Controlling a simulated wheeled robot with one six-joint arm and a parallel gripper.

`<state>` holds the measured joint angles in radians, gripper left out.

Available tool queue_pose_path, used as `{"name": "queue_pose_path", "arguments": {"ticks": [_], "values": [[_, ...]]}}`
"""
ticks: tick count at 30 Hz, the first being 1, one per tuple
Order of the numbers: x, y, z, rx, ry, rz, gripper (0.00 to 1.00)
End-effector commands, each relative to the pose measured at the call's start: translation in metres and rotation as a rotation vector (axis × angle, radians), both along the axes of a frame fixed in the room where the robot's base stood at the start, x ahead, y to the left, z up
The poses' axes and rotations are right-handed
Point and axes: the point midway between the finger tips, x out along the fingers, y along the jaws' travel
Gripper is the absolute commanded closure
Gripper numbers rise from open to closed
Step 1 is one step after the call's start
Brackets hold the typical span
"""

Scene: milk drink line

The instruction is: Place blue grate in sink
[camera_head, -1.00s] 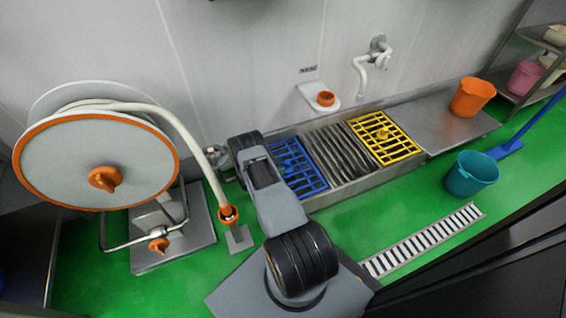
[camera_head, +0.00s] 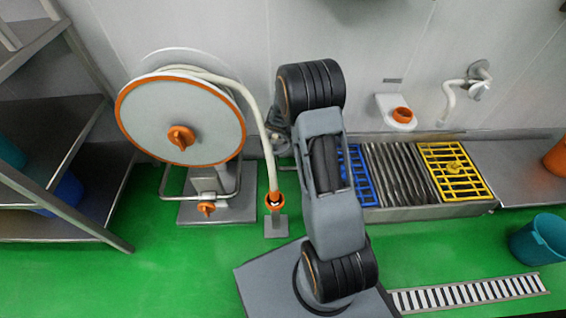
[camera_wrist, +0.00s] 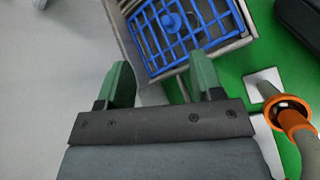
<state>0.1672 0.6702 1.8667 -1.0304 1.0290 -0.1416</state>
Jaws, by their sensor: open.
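The blue grate (camera_head: 359,176) lies at the left end of the metal sink (camera_head: 425,212), partly hidden by my arm in the head view. In the wrist view the blue grate (camera_wrist: 185,28) lies within the sink's metal rim (camera_wrist: 240,36), with a round blue knob on top; its far edge is cut off. My gripper (camera_wrist: 161,75) is open and empty, its two green fingers apart. In the picture the fingers sit just below the sink's corner, apart from the grate. My gripper is hidden in the head view.
Grey slats (camera_head: 400,174) and a yellow grate (camera_head: 455,172) lie right of the blue grate. A hose reel (camera_head: 180,115) stands left, its hose nozzle (camera_head: 274,200) close to my arm. A teal bucket (camera_head: 540,242) and a floor drain (camera_head: 470,294) are at right. Shelves (camera_head: 70,150) stand far left.

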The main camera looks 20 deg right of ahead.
Motion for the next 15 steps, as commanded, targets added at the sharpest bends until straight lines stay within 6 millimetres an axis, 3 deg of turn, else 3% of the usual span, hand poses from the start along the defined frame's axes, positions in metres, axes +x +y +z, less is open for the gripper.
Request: {"name": "queue_pose_path", "arguments": {"ticks": [1, 6, 10, 15], "values": [[-0.009, 0.016, 0.028, 0.043, -0.075, -0.053, 0.4], [-0.049, 0.073, 0.09, 0.225, -0.296, -0.238, 0.4], [-0.084, 0.115, 0.123, 0.38, -0.447, -0.363, 0.4], [-0.122, 0.159, 0.148, 0.565, -0.592, -0.489, 0.4]]}}
